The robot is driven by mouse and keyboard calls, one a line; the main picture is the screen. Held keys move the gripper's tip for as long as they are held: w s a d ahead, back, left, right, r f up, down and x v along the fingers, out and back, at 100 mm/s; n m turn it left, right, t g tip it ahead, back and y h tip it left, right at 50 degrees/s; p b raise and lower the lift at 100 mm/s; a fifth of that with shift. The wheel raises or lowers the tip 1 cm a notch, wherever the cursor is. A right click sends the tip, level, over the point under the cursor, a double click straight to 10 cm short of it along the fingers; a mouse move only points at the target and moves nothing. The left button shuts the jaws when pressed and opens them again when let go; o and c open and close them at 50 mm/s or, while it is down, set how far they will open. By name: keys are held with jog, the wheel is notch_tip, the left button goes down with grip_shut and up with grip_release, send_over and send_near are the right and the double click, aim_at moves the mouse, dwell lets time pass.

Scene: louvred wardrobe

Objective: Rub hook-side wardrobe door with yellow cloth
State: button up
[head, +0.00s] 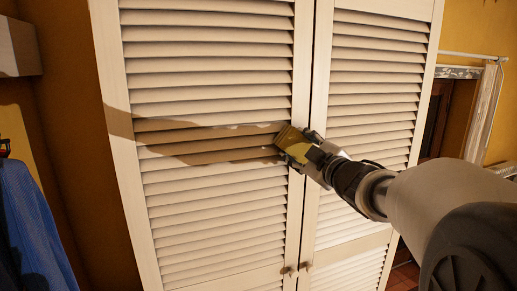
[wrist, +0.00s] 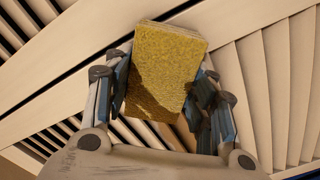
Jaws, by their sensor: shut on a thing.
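The white louvred wardrobe has two doors. The left door (head: 215,215) is on the side of the blue garment and its dark hook (head: 4,147). The right door (head: 372,110) stands beside it; both look shut. The yellow cloth (head: 290,141) looks like a thick folded pad. It is in front of the left door's right edge, at about mid-height in the head view. I cannot tell whether it touches the slats. My gripper (head: 306,152) is shut on the cloth. In the wrist view, the cloth (wrist: 165,65) sits between both fingers (wrist: 165,90), with louvres behind.
The blue garment (head: 32,230) hangs at the far left. A pale box-like fixture (head: 18,48) is on the wall above it. My arm's shadow crosses the left door. A wooden frame (head: 485,110) stands at the right.

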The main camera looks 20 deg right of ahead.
jog(key=shift+d, duration=0.1)
jog(key=shift+d+p, duration=0.8)
jog(key=shift+d, duration=1.15)
jog(key=shift+w, duration=0.15)
jog(key=shift+a, duration=0.15)
jog(key=shift+a+r+b, duration=0.1)
jog(key=shift+a+b, duration=0.9)
jog(key=shift+a, duration=0.95)
jog(key=shift+s+d, duration=0.15)
jog(key=shift+s, duration=2.8)
jog(key=shift+s, duration=0.1)
